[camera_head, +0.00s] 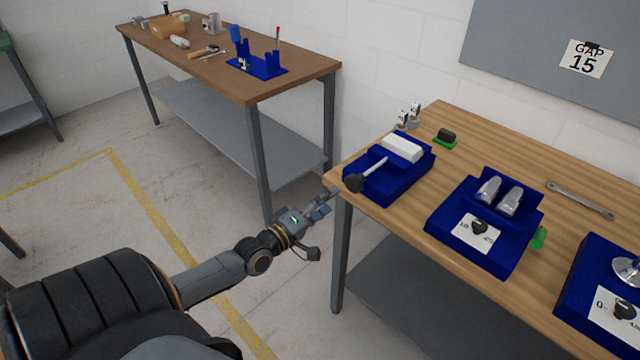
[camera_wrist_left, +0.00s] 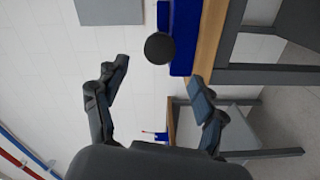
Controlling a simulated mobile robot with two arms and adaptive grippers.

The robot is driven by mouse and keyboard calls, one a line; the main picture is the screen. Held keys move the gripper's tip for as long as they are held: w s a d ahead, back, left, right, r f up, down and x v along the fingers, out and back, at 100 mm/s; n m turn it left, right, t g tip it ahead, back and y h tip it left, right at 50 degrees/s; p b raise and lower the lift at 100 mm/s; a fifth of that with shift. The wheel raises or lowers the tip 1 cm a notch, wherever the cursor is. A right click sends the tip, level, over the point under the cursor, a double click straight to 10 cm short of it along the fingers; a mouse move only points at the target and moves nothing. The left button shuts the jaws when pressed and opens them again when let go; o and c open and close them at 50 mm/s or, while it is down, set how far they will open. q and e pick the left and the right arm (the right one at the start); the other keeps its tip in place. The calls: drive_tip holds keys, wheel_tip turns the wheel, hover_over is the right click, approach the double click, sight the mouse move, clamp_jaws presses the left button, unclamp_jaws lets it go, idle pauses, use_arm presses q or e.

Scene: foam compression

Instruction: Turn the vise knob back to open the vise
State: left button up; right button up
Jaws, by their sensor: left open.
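The blue vise (camera_head: 392,176) stands at the left front corner of the wooden table, with a white foam block (camera_head: 402,148) in it. Its black knob (camera_head: 354,183) sits on the end of a grey screw and sticks out past the table edge. My left gripper (camera_head: 326,203) is open and empty, a little left of and below the knob, apart from it. In the left wrist view the round knob (camera_wrist_left: 159,48) shows ahead between the spread fingers (camera_wrist_left: 155,88), with the vise body (camera_wrist_left: 183,40) behind it. My right gripper is not in view.
A blue device with two metal pieces and a dial (camera_head: 478,226) stands right of the vise. Another blue device (camera_head: 610,300) is at the far right. A wrench (camera_head: 580,200) lies behind them. A second table (camera_head: 215,85) with tools stands at the back left.

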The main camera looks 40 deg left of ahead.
use_arm(q)
drive_tip(key=shift+s, duration=1.15)
drive_tip(key=shift+a, duration=0.1)
